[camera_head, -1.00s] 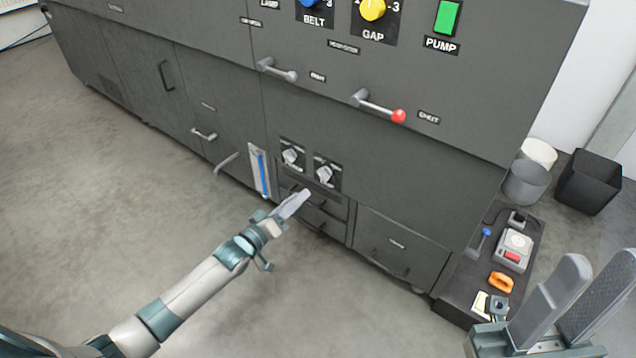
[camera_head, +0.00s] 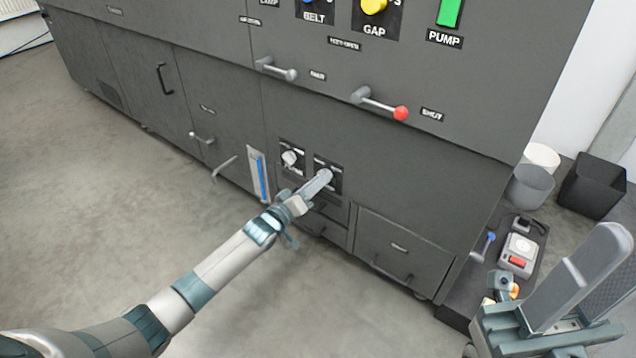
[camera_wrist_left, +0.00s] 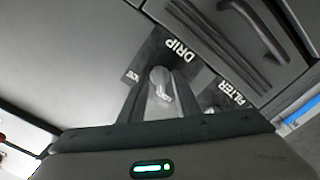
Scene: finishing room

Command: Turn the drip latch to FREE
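The drip latch (camera_wrist_left: 160,78) is a light grey knob on a dark plate lettered DRIP in the left wrist view. My left gripper (camera_wrist_left: 158,92) has its fingers on either side of the knob; I cannot tell whether they press on it. In the head view the left gripper (camera_head: 322,180) reaches the right-hand knob of the pair and partly covers it. The FREE lettering is not readable in the head view. My right gripper (camera_head: 585,285) is open and empty at the lower right.
The filter knob (camera_head: 290,158) is close beside the latch. A blue-striped gauge (camera_head: 259,175) is to the left, with drawers (camera_head: 322,226) below. Handles (camera_head: 383,105) project above. A dark tray (camera_head: 455,300) of small items stands at the right. The floor at left is clear.

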